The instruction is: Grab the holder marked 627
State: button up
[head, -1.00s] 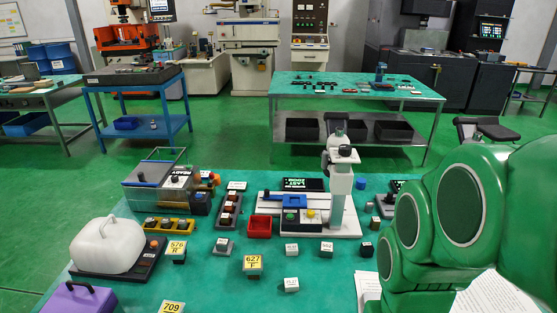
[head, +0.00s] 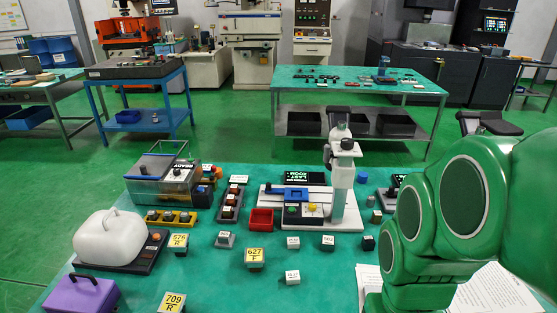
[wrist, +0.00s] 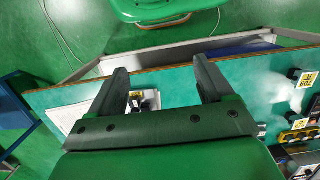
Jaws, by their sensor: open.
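The holder marked 627 (head: 255,258) is a small block with a yellow label on top. It stands upright on the green bench top (head: 215,285), in front of the red bin in the head view. Similar yellow-labelled holders marked 576 (head: 179,243) and 709 (head: 173,302) stand to its left. My gripper (wrist: 162,78) shows in the wrist view, open and apparently empty, above the bench edge. The 709 label (wrist: 304,79) shows upside down at its right edge. I cannot make out the 627 holder there. In the head view my green arm fills the right side and its fingers are out of sight.
Several small grey blocks (head: 292,277) stand right of the 627 holder. A red bin (head: 261,219) and a white press stand (head: 338,205) are behind it. Papers (head: 500,290) lie front right.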

jog(key=shift+r, duration=0.1)
notch_tip(320, 180, up, 5)
jog(key=w+a+m+g+y, duration=0.1)
jog(key=w+a+m+y, duration=0.3)
jog(key=w+a, duration=0.5)
jog(key=w+a+m+y, duration=0.4)
jog(key=w+a, duration=0.2)
jog(key=w, duration=0.5)
jog(key=w+a+m+t+y, duration=0.1)
jog(key=w+a+m+y, duration=0.15)
jog(key=w+m, duration=0.45)
jog(key=w+a+m+t+y, duration=0.1)
jog(key=w+m+y, duration=0.15)
jog(key=w, duration=0.95)
send_near(255, 262)
jog(key=shift+n+y, duration=0.25)
jog(key=shift+y, duration=0.05)
jog(key=w+f, duration=0.1)
jog(key=a+f, duration=0.1)
jog(key=f, duration=0.1)
jog(key=w+a+f, duration=0.1)
jog(key=shift+w+a+f, duration=0.25)
jog(key=shift+w+f, duration=0.1)
jog(key=shift+f, duration=0.05)
jog(key=shift+x, duration=3.8)
jog(key=c, duration=1.3)
